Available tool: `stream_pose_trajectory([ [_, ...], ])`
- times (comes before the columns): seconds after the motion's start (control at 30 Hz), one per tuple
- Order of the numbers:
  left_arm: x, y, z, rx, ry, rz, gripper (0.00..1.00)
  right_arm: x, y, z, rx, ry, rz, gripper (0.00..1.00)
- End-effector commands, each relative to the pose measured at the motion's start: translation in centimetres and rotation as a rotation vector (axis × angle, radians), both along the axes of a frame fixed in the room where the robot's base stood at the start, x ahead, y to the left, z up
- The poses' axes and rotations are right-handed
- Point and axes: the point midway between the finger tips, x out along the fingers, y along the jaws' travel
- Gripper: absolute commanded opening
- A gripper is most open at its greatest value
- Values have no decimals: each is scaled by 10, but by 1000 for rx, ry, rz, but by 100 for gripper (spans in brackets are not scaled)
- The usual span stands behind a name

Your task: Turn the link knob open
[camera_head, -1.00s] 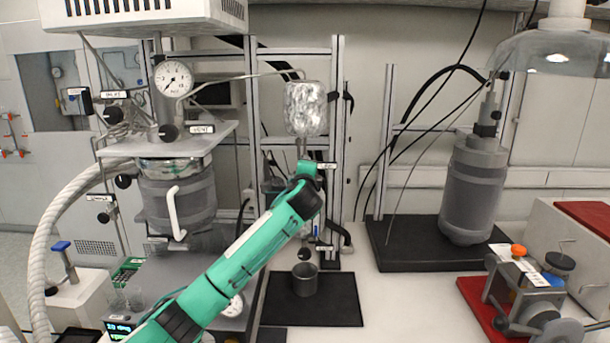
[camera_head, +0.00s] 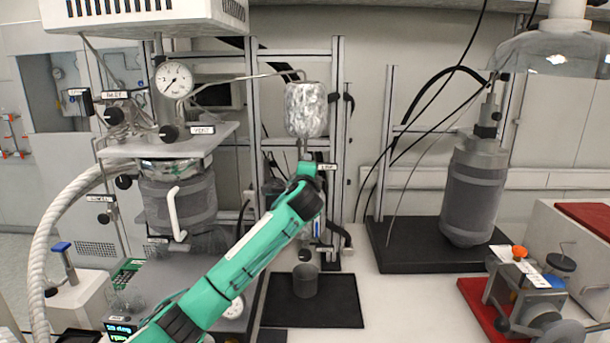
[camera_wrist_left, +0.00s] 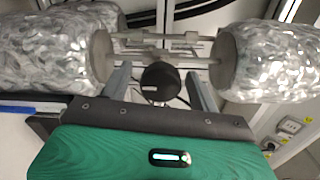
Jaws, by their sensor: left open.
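The link knob (camera_wrist_left: 160,82) is round and black with a short white mark on its face. It sits on a thin metal line between two foil-wrapped cylinders in the left wrist view. My left gripper (camera_wrist_left: 162,86) is open, one finger on each side of the knob, with visible gaps; I cannot tell whether either finger touches it. In the head view my green left arm comes up from the lower left, and the left gripper (camera_head: 304,170) is just below a foil-wrapped vessel (camera_head: 305,110), beside the LINK label (camera_head: 327,167). There the arm hides the knob. My right gripper is not in view.
A reactor with a pressure gauge (camera_head: 174,80) and a VENT label (camera_head: 202,130) stands left of the arm. A metal frame (camera_head: 338,130) rises behind the gripper. A metal cup (camera_head: 305,281) stands below on a black mat (camera_head: 340,305). A grey cylinder (camera_head: 474,190) stands right.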

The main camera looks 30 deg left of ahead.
Motion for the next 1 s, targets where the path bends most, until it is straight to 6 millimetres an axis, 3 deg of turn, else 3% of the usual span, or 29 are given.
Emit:
stream_pose_trajectory([
  [0.27,-22,-13,-3,1,-2,-1,61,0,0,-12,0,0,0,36],
  [0.7,-93,-57,-3,0,-1,-2,61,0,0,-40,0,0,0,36],
  [1.0,-117,-71,-1,-1,1,0,61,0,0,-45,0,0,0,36],
])
